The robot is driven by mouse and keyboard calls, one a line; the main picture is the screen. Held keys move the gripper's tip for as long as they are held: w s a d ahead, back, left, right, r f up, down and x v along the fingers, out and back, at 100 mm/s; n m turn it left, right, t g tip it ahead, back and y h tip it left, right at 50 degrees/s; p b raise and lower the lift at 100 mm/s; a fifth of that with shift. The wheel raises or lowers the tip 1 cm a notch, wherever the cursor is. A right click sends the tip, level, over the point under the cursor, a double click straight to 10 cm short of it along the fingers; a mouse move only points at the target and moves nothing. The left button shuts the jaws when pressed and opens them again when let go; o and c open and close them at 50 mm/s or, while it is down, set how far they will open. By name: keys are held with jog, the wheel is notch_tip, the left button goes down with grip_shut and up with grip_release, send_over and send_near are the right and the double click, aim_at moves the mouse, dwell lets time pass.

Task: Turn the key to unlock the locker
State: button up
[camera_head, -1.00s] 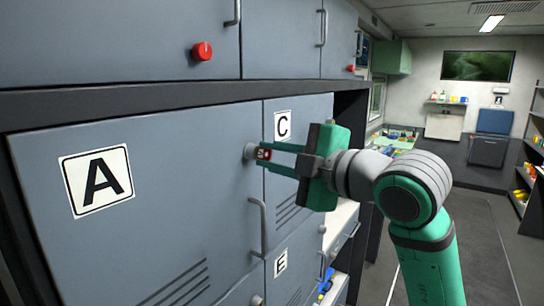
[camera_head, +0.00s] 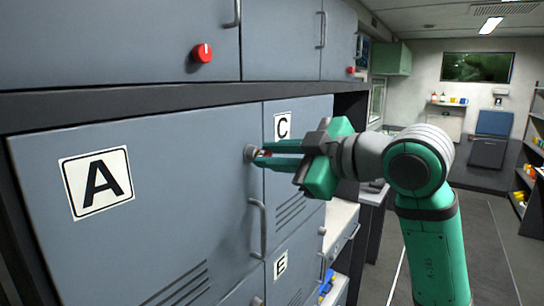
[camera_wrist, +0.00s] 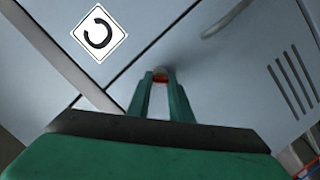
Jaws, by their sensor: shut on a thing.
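The locker door marked A (camera_head: 160,200) is closed, with a round lock (camera_head: 250,153) near its upper right corner. My gripper (camera_head: 264,157) is at this lock, its green fingers shut on the key (camera_head: 265,153). Only a small red part of the key shows between the fingers. In the wrist view the key (camera_wrist: 160,78) shows as a red spot between the fingertips (camera_wrist: 160,88), against the lock. The wrist view is tilted, and the fingers hide most of the key.
A vertical handle (camera_head: 257,228) is on door A below the lock. Doors marked C (camera_head: 283,127) and E (camera_head: 280,264) stand to the right. Upper cabinets with a red knob (camera_head: 202,53) are above. Open floor (camera_head: 470,240) lies to the right.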

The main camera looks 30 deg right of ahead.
jog(key=shift+m, duration=0.3)
jog(key=m+g+y, duration=0.1)
jog(key=m, duration=0.2)
jog(key=shift+d, duration=0.1)
jog(key=o, duration=1)
jog(key=shift+c, duration=0.2)
jog(key=shift+s+d, duration=0.3)
jog(key=shift+s, duration=0.4)
jog(key=shift+s+d, duration=0.25)
jog(key=shift+s, duration=0.4)
jog(key=s+d, duration=0.2)
jog(key=s, duration=0.4)
jog(key=shift+s+d, duration=0.15)
jog(key=shift+d, duration=0.15)
dwell(0.5)
dwell(0.4)
